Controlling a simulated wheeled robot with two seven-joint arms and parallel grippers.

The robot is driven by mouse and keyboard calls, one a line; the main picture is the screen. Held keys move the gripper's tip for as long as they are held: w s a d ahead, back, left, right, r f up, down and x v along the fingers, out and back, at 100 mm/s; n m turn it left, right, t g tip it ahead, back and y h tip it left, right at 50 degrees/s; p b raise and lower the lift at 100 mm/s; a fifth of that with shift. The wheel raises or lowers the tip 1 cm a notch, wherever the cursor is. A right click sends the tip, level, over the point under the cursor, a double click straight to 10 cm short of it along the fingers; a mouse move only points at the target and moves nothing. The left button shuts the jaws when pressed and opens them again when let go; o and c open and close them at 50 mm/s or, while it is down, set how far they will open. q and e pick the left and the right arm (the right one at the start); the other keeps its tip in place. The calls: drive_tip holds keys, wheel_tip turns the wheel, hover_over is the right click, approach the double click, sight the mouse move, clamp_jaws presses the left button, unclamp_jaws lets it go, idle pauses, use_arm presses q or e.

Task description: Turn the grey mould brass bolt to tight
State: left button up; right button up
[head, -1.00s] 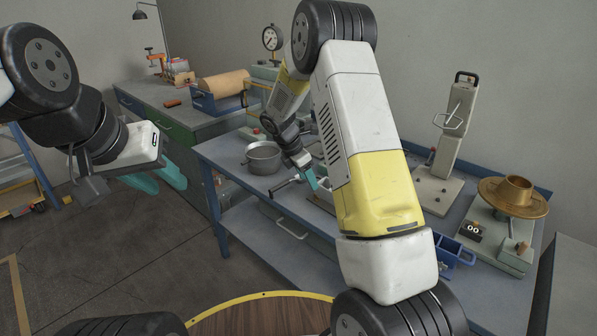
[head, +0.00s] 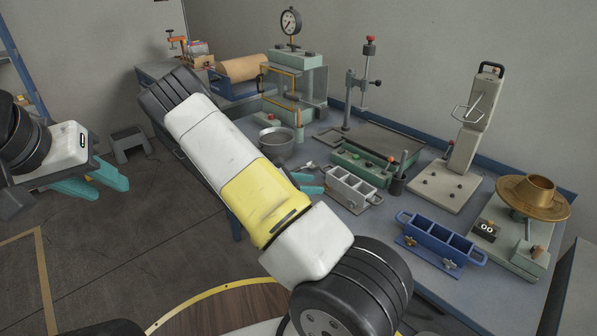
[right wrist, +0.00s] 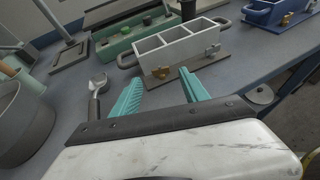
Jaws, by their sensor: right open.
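The grey mould (head: 352,190), an open box with compartments and end handles, stands on the bench on a flat base. In the right wrist view the mould (right wrist: 180,46) is ahead of my gripper. A brass bolt (right wrist: 187,82) shows low on its near side, with a second fitting (right wrist: 212,52) farther right. My right gripper (right wrist: 163,90) is open and empty, its teal fingers apart, short of the mould. In the head view my right arm hides most of that gripper (head: 311,185). My left gripper (head: 108,192) is open and empty over the floor, far left.
A spanner-like tool (right wrist: 97,88) lies left of my right gripper, near a metal pot (head: 276,143). A green box (head: 360,163) is behind the mould. A blue mould (head: 440,240) stands to the right. Bare bench lies between the two moulds.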

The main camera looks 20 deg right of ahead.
sight(326, 185)
drive_tip(key=shift+x, duration=2)
